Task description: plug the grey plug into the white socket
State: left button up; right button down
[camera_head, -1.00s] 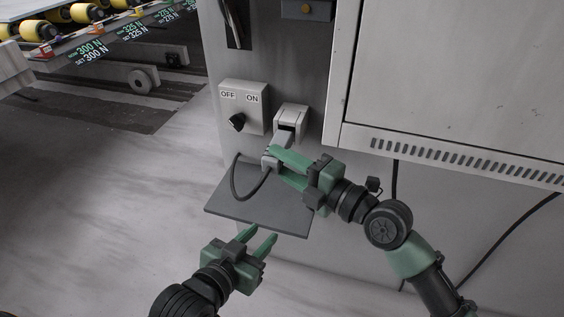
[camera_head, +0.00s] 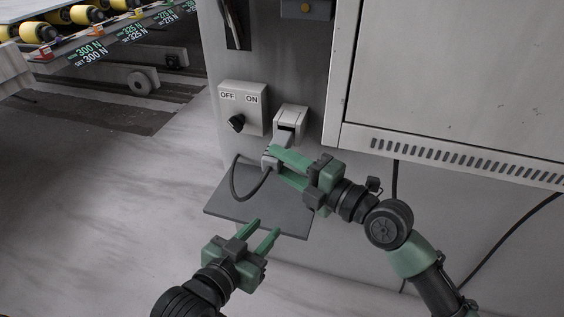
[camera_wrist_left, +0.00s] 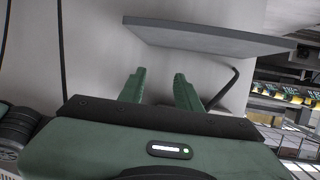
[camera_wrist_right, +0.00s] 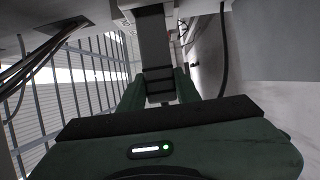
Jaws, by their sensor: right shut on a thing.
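The white socket (camera_head: 291,118) is a box with a lifted lid on the cabinet wall, right of the switch box. The grey plug (camera_head: 272,158) is in my right gripper (camera_head: 272,163), which is shut on it. The plug's front end reaches up to the socket opening; I cannot tell how deep it sits. In the right wrist view the plug (camera_wrist_right: 157,60) stands between the fingers and runs up toward the top edge. My left gripper (camera_head: 265,230) is open and empty, below the grey shelf. In the left wrist view its fingers (camera_wrist_left: 160,88) are apart with nothing between them.
A thin grey shelf (camera_head: 245,205) juts out below the socket. A dark cable (camera_head: 236,188) loops from the plug toward the wall. The switch box (camera_head: 243,100) has a black knob. A larger vented cabinet (camera_head: 450,85) stands right. Open floor (camera_head: 80,220) lies left.

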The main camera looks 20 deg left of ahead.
pick_arm(q)
jog(key=shift+w+d+r+t, duration=0.15)
jog(key=shift+w+r+t, duration=0.1)
jog(key=shift+r+t, duration=0.2)
dwell(0.7)
jog(key=shift+r, duration=0.3)
jog(key=shift+w+h, duration=0.1)
jog(key=shift+h, duration=0.2)
jog(key=shift+d+r+t, duration=0.1)
jog(key=shift+r+t, duration=0.15)
jog(key=shift+r, duration=0.05)
jog(key=shift+w+d+r+b, duration=0.1)
jog(key=shift+w+r+b, duration=0.05)
jog(key=shift+r+b, duration=0.2)
jog(key=shift+t, duration=0.3)
jog(key=shift+w+r, duration=0.1)
jog(key=shift+r, duration=0.2)
jog(key=shift+w+d+r+t, duration=0.1)
jog(key=shift+r+t, duration=0.2)
jog(key=shift+r, duration=0.1)
jog(key=shift+w+d+r+t, duration=0.1)
jog(key=shift+r+t, duration=0.2)
jog(key=shift+r, duration=0.1)
jog(key=shift+r, duration=0.25)
